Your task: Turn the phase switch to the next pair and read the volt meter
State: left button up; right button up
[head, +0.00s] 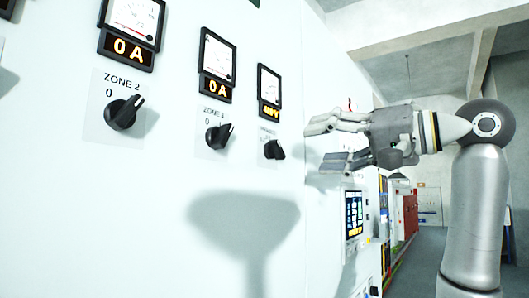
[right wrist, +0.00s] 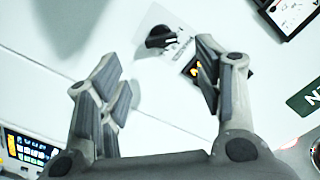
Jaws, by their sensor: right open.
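The phase switch (head: 274,150) is a black rotary knob on the white panel, the rightmost of the knobs in the head view; its label is too small to read. Above it is the volt meter (head: 268,82), a black-framed dial with an orange digital readout (head: 269,110) that seems to end in V; its exact figure is unclear. My right gripper (head: 322,143) is open and empty, to the right of the switch and apart from it. In the right wrist view a black knob (right wrist: 160,37) shows beyond the open fingers (right wrist: 155,80). My left gripper is out of view.
Two more knobs, ZONE 2 (head: 123,112) and another zone (head: 219,135), stand to the left, under dial meters reading 0 A. A lit touch screen (head: 354,214) sits lower right. An aisle with red cabinets (head: 410,212) lies beyond.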

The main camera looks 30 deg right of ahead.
aim_at(282, 148)
jog(key=p+x, duration=0.3)
jog(key=x, duration=0.4)
jog(key=shift+w+a+r, duration=0.1)
jog(key=shift+w+r, duration=0.05)
jog(key=shift+w, duration=0.2)
jog(key=shift+w+a, duration=0.15)
jog(key=shift+w, duration=0.3)
jog(key=shift+c, duration=1.5)
jog(key=c, duration=0.5)
jog(key=shift+c, duration=1.1)
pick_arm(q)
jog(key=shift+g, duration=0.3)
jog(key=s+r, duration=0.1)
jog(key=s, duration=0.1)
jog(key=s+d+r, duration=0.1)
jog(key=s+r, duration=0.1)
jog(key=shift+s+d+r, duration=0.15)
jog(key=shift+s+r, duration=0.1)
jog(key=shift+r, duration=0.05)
